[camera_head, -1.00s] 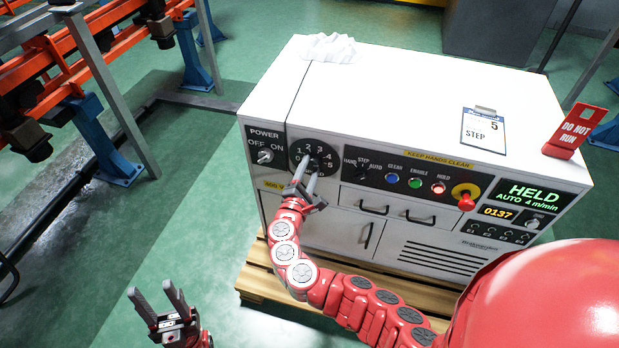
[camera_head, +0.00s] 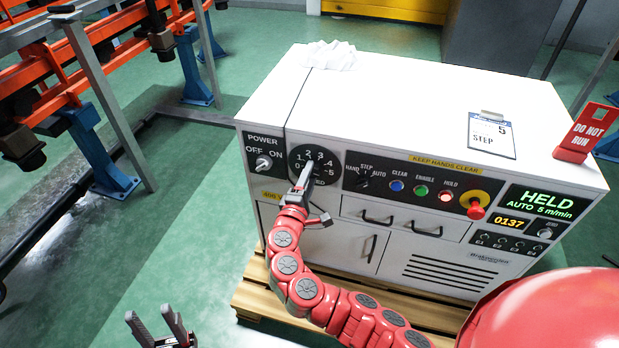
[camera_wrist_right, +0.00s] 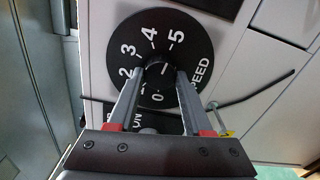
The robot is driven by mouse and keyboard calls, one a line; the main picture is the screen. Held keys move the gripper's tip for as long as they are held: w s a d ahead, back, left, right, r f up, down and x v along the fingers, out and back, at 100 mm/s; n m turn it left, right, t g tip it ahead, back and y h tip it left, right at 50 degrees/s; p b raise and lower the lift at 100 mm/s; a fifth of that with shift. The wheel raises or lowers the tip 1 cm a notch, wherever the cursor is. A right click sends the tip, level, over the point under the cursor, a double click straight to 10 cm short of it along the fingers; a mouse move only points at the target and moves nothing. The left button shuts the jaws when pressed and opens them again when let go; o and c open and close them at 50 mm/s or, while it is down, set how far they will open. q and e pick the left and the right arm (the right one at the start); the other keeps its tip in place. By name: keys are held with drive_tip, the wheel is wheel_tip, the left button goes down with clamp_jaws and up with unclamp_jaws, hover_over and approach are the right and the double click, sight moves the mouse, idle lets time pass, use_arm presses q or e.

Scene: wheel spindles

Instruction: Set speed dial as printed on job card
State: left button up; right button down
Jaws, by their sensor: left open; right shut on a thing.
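The speed dial (camera_head: 299,153) is a black disc marked 0 to 5 on the white cabinet's front. In the right wrist view, the dial (camera_wrist_right: 125,30) fills the upper middle. My right gripper (camera_head: 311,166) is shut on the dial's knob (camera_wrist_right: 160,69), with a finger on each side; the fingers partly hide the knob's pointer. The job card (camera_head: 492,134) lies on the cabinet top and reads 5 and STEP. The display (camera_head: 541,202) reads HELD, AUTO 5 m/min. My left gripper (camera_head: 157,328) is open and empty at the bottom left.
The power switch (camera_head: 263,163) is left of the dial. The mode selector (camera_head: 362,181), lit buttons and a red stop knob (camera_head: 476,208) are to the right. A red DO NOT RUN sign (camera_head: 580,135) stands on the right end. A crumpled white cloth (camera_head: 331,55) lies on top.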

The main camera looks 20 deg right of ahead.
drive_tip(key=shift+c, duration=1.6)
unclamp_jaws()
drive_tip(key=p+v, duration=0.1)
drive_tip(key=v, duration=1.6)
drive_tip(key=shift+s+a, duration=0.15)
